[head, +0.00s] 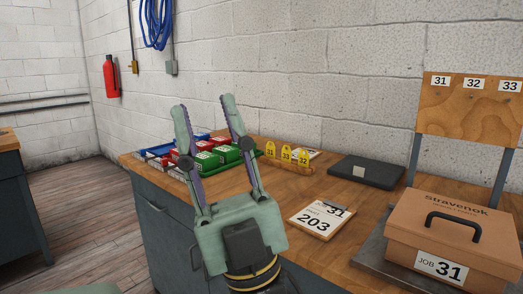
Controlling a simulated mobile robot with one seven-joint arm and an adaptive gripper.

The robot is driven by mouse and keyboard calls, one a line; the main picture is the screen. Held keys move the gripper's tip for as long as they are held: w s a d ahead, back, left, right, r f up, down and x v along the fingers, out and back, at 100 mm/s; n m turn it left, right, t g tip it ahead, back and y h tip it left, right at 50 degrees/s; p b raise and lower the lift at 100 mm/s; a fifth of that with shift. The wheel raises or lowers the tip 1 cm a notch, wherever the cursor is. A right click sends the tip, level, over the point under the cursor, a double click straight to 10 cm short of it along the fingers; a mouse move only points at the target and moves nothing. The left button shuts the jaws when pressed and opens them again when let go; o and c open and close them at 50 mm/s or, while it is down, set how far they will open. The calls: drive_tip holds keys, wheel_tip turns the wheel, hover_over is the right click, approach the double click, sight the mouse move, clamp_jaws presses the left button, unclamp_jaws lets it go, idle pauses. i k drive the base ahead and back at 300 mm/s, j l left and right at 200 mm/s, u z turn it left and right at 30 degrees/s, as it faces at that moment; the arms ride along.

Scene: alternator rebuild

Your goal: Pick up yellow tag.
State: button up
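Three yellow tags stand in a row on the workbench in the head view: a left one (271,150), a middle one (286,153) and a right one (303,157). They carry small dark numbers, which look like 31, 33 and 32 but are hard to read. A low wooden holder (290,168) sits under them. My gripper (205,103) is open and empty, its two fingers pointing up in the picture. It is in front of the bench and left of the tags, not touching them.
Red and green boxes (222,154) with white labels sit left of the tags. A clipboard (317,218) reading 31 and 203 lies in front. A dark flat pad (366,171) is right of the tags. A brown toolbox (452,235) marked JOB 31 and a numbered board (470,110) stand at the right.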

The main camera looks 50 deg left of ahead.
sight(270, 151)
drive_tip(key=u, duration=1.4)
